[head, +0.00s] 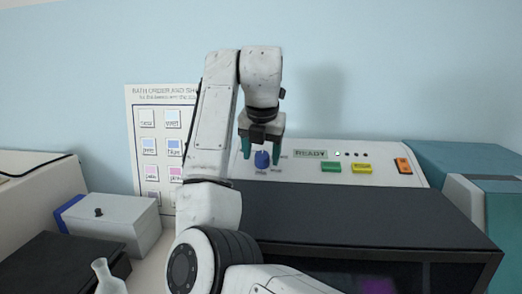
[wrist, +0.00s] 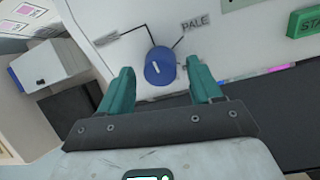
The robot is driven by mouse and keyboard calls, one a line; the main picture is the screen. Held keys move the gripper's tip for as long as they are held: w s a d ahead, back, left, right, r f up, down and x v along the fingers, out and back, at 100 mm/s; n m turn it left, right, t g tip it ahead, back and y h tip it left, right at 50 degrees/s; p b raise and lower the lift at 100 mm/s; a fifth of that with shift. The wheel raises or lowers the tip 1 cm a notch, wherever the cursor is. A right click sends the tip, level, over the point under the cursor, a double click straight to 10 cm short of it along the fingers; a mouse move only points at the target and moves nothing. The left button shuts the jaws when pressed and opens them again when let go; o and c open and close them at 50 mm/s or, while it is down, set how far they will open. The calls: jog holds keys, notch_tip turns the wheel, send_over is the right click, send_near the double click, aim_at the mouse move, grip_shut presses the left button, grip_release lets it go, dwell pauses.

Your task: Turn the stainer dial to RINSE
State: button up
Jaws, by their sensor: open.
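The stainer dial (head: 262,160) is a blue round knob on the white control panel of the stainer. In the wrist view the dial (wrist: 160,66) shows a white pointer mark, with lines running out to labels. One label reads PALE (wrist: 195,23); I cannot make out RINSE. My gripper (head: 262,150) has teal fingers and is open. In the wrist view my gripper (wrist: 160,85) has one finger on either side of the dial's near edge, with nothing held between them. I cannot tell whether the fingers touch the dial.
The panel also has a READY display (head: 311,154), a green button (head: 331,166), a yellow button (head: 362,167) and an orange switch (head: 403,165). The stainer's dark top (head: 370,215) juts out below. A grey box (head: 115,222) and a white bottle (head: 107,277) stand at left.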

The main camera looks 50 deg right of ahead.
jog(key=b+v, duration=0.8)
jog(key=v, duration=0.2)
jog(key=shift+r+b, duration=0.35)
jog(key=shift+r, duration=0.05)
jog(key=shift+a, duration=0.1)
dwell(0.6)
